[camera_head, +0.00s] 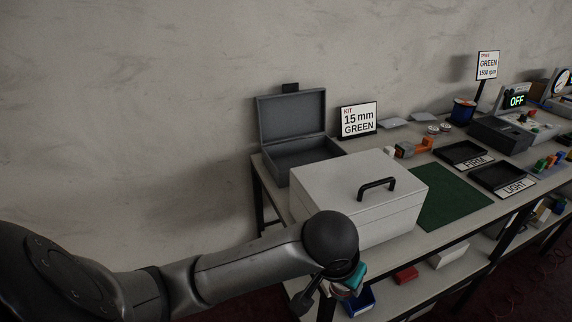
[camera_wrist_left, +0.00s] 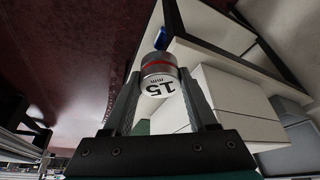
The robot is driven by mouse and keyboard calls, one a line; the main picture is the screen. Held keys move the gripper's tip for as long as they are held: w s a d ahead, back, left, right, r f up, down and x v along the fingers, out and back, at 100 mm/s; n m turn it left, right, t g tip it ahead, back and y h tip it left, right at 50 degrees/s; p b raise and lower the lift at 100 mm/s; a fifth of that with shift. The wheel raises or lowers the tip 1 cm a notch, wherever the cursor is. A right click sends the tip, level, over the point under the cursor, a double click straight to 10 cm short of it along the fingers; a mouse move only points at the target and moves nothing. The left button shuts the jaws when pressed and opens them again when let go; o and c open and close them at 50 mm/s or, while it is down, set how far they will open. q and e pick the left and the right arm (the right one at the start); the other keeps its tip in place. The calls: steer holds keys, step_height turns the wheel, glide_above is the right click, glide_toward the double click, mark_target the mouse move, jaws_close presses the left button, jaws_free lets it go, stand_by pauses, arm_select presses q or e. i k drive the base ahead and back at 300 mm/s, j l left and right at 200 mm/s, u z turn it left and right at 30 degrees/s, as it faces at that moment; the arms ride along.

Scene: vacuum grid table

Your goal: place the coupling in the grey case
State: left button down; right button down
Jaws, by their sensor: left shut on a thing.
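The coupling (camera_wrist_left: 158,72) is a short silver cylinder with a red band and the marking "15 mm". In the left wrist view it sits between the fingers of my left gripper (camera_wrist_left: 161,88), which is shut on it. In the head view my left gripper (camera_head: 346,284) hangs in front of the table's near edge, and I cannot make out the coupling there. The grey case (camera_head: 296,130) stands open at the table's back left corner, with its lid up and part of its inside hidden. My right gripper is not in view.
A closed pale box (camera_head: 345,190) with a black handle stands between my left gripper and the grey case. A sign (camera_head: 359,118) reads "KIT 15 mm GREEN". A green mat (camera_head: 450,197) lies clear to the right. Dark trays (camera_head: 497,178) and other items stand farther right.

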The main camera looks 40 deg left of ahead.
mark_target(305, 159)
steer(key=i+j+z, duration=0.1)
steer(key=j+z, duration=0.2)
steer(key=j, duration=1.6)
